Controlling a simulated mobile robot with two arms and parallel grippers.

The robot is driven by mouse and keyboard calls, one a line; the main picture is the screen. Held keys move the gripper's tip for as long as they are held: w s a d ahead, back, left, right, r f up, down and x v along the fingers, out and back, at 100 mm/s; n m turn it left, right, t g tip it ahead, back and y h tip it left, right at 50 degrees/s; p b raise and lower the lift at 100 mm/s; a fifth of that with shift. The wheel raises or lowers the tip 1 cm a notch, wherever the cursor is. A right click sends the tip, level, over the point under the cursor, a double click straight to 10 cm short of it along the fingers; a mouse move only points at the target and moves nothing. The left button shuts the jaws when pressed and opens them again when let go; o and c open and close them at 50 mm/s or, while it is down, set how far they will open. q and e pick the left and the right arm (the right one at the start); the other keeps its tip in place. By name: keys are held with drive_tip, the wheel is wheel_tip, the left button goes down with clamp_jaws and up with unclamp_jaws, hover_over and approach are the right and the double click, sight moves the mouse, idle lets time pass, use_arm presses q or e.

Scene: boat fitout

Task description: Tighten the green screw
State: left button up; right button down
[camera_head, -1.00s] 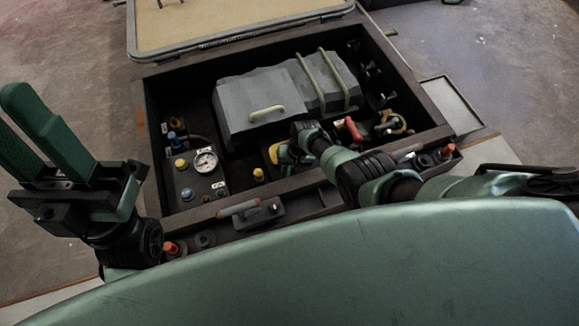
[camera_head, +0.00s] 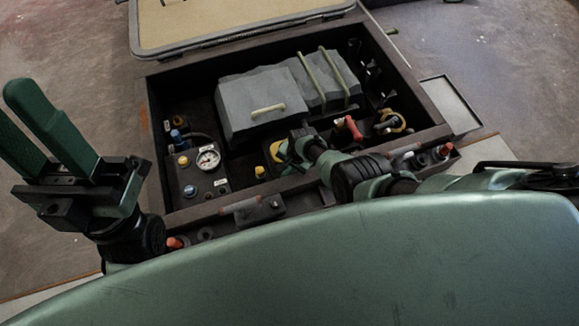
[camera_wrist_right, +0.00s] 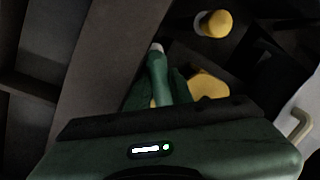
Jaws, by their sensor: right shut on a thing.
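My right gripper (camera_head: 283,152) reaches into the open dark box (camera_head: 165,104), near a yellow part in front of the grey engine cover. In the right wrist view, its dark green fingers (camera_wrist_right: 160,92) are closed around a slim green piece with a pale tip (camera_wrist_right: 157,62). This appears to be the green screw, mostly hidden by the fingers. A yellow block (camera_wrist_right: 208,86) lies just behind the fingers. In the head view, the fingertips and screw are too small and covered to make out. My left gripper (camera_head: 42,132) is open and empty, raised left of the box.
The grey engine cover (camera_head: 262,98) fills the middle of the box. A pressure gauge (camera_head: 208,159), a yellow knob (camera_head: 260,172), and a red lever (camera_head: 352,128) stand around it. The box lid (camera_head: 232,18) is open at the back. The floor at left is clear.

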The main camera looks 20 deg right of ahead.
idle(0.4)
drive_tip(key=c, duration=1.3)
unclamp_jaws()
drive_tip(key=shift+s+f, duration=0.1)
drive_tip(key=shift+s, duration=0.1)
drive_tip(key=shift+d, duration=0.1)
drive_tip(key=shift+s+r+p, duration=0.1)
drive_tip(key=shift+r+p, duration=0.3)
drive_tip(key=shift+p, duration=0.15)
drive_tip(key=r+p, duration=0.7)
drive_tip(key=shift+s+d+r+p, duration=0.2)
drive_tip(key=shift+s+d+p, duration=0.1)
drive_tip(key=shift+d, duration=0.1)
